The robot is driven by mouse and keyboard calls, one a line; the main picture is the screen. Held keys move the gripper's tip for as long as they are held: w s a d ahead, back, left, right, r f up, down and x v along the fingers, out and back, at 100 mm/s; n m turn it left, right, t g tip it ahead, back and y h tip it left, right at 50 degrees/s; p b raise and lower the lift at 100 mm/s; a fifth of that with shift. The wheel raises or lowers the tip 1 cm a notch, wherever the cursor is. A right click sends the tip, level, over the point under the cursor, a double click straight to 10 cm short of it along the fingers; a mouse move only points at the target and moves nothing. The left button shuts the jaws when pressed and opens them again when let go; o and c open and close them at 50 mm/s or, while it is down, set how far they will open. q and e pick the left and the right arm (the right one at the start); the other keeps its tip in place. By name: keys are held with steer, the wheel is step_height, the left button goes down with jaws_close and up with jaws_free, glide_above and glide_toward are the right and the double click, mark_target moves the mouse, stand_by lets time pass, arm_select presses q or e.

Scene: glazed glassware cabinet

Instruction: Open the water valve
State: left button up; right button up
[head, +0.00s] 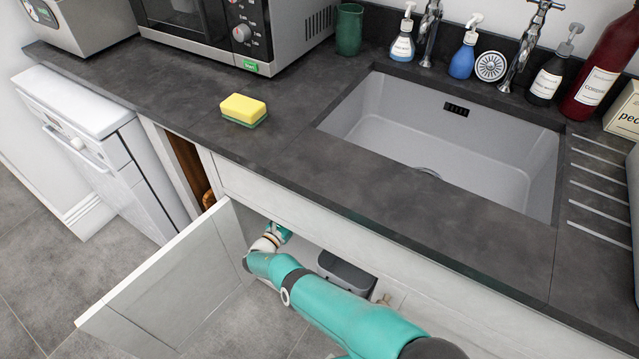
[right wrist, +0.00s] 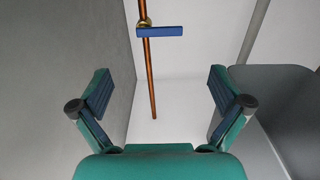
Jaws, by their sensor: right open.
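The water valve shows in the right wrist view as a blue lever handle (right wrist: 162,31) with a brass fitting on a thin vertical copper pipe (right wrist: 149,80). The lever lies level across the pipe and points right. My right gripper (right wrist: 160,84) is open and empty. Its fingers are spread to either side of the pipe's line in the picture, below the lever and apart from it. In the head view my right arm reaches into the open cupboard under the sink; the valve and the fingers are hidden there. My left gripper is not in view.
The open cupboard door (head: 175,285) swings out left of my right arm. A grey bin or box (head: 347,272) stands inside the cupboard, close to the right finger in the wrist view (right wrist: 270,100). The worktop (head: 330,165) and sink (head: 445,140) are above. A yellow sponge (head: 243,108) lies on the worktop.

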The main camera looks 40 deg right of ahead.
steer(key=b+x, duration=0.8)
steer(key=x, duration=0.6)
steer(key=shift+d, duration=0.3)
